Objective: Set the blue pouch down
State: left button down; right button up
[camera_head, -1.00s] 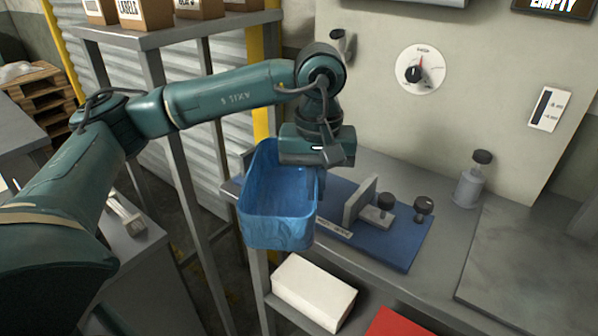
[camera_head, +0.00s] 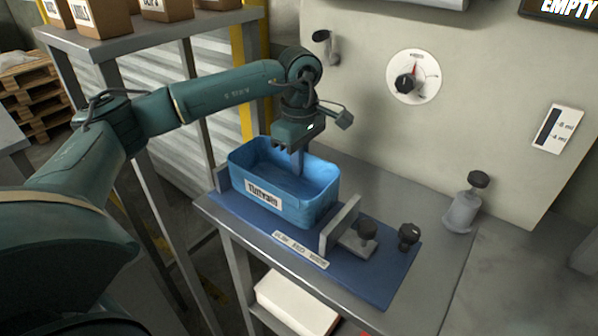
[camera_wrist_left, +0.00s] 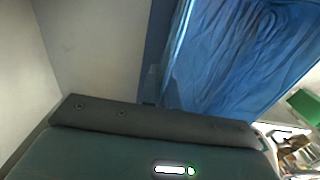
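The blue pouch (camera_head: 285,190), an open-topped blue container with a white label on its front, is upright on the blue base plate (camera_head: 372,282), between a low end stop at left and a grey upright plate (camera_head: 339,226). Whether its whole underside touches is hidden. My left gripper (camera_head: 298,160) is at the pouch's far rim, with one finger showing inside; it appears shut on that wall, the other finger being hidden. The pouch's wrinkled blue surface (camera_wrist_left: 235,55) fills the upper right of the left wrist view. My right gripper is not in view.
A grey bottle-like fixture (camera_head: 464,208) stands farther right on the bench. A wall with a dial (camera_head: 413,78) rises behind. A white box (camera_head: 297,303) sits on the lower shelf.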

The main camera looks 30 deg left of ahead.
pick_arm(q)
notch_tip(320, 180, down, 3)
jog(key=shift+r, duration=0.2)
jog(key=shift+f, duration=0.15)
jog(key=shift+f, duration=0.15)
jog(key=c, duration=2.1)
grip_release()
jog(key=shift+f, duration=0.1)
jog(key=shift+c, duration=0.2)
jog(key=o, duration=0.5)
jog(key=shift+c, duration=0.2)
jog(key=shift+r, duration=0.4)
notch_tip(320, 180, up, 12)
jog(key=shift+f+b, duration=0.15)
jog(key=shift+b, duration=0.2)
